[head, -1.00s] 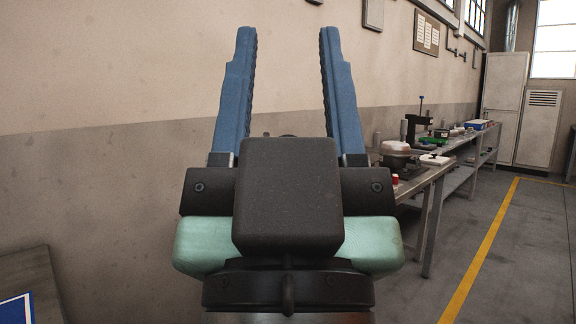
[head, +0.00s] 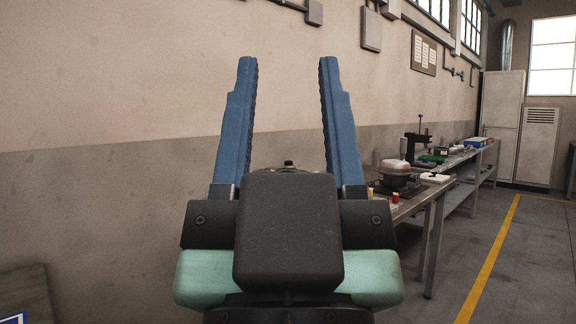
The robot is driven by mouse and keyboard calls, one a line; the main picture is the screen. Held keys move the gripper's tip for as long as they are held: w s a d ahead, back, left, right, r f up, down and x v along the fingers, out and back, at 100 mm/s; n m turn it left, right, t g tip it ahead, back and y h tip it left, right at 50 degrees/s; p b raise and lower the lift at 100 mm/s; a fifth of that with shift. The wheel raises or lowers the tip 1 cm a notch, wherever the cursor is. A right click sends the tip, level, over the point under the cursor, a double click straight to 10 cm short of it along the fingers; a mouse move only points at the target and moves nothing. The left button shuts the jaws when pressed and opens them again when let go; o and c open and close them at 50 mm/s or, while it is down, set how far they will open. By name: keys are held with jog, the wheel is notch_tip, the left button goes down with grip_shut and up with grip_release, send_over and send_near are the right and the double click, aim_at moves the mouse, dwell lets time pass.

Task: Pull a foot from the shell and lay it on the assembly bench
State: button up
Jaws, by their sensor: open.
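My gripper (head: 288,115) fills the middle of the head view, its two blue fingers pointing up and spread apart. It is open and nothing is between the fingers. A bench (head: 412,207) stands against the wall to the right of my gripper. On it sits a rounded compressor-like body (head: 396,168) with a pale top and dark base, possibly the shell. I cannot make out a foot on it at this size. My gripper is well apart from the bench, which it partly hides.
A black stand-like tool (head: 417,145) and a blue bin (head: 475,142) are further back. Grey cabinets (head: 501,125) stand at the far end. The floor (head: 524,254) with a yellow line is clear on the right.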

dwell(0.3)
notch_tip(320, 180, up, 27)
jog(key=p, duration=2.7)
jog(key=shift+w, duration=0.15)
